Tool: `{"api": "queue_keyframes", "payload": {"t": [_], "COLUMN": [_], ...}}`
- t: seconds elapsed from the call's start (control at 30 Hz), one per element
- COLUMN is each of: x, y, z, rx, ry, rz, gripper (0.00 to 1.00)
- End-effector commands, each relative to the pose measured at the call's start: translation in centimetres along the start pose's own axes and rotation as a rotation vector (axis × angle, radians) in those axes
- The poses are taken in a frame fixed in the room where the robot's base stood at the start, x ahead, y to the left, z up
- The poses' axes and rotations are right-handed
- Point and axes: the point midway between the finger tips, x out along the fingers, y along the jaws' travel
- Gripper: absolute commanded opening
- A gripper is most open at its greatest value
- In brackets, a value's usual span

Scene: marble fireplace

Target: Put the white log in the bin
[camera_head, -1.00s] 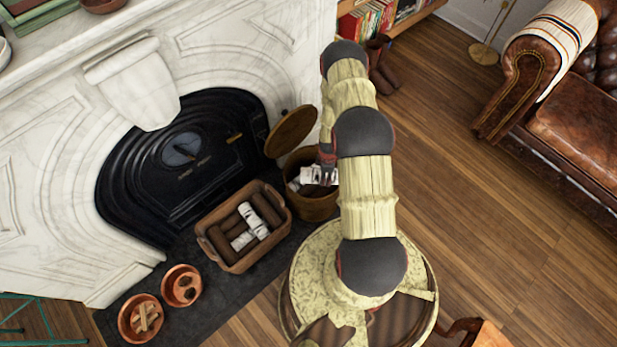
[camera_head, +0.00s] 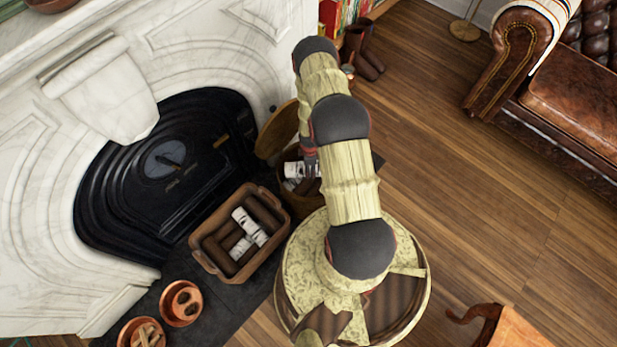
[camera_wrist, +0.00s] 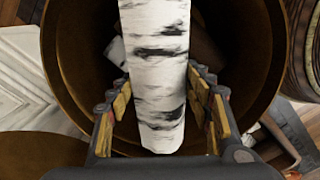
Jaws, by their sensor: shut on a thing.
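The white log (camera_wrist: 155,75) has birch-like bark with black marks. In the wrist view it lies lengthwise between the two fingers of my gripper (camera_wrist: 162,115), which is shut on it. The round brown bin (camera_wrist: 66,70) is open below, and the log overlaps its mouth. Other pale pieces show dimly inside it. In the head view my gripper (camera_head: 310,162) is over the bin, with white log surface (camera_head: 293,169) beside it. My arm hides much of the bin there, and I cannot tell how deep the log sits.
A rectangular brown basket (camera_head: 205,262) with dark and white logs stands left of the bin. The bin's round lid (camera_head: 277,130) leans open behind. The marble fireplace (camera_head: 100,90) is left; copper bowls (camera_head: 181,303) are lower left.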

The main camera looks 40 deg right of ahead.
Motion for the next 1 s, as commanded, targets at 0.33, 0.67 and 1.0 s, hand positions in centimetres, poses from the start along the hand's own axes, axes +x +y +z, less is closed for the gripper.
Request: {"api": "queue_keyframes", "payload": {"t": [0.33,0.67,1.0], "x": [5.4,9.0,9.1], "y": [-0.2,-0.4,-0.4], "z": [0.0,0.0,0.0], "rx": [-0.001,0.0,0.0], "ry": [0.0,0.0,0.0], "rz": [0.0,-0.001,-0.001], "gripper": [0.1,0.09,0.09]}}
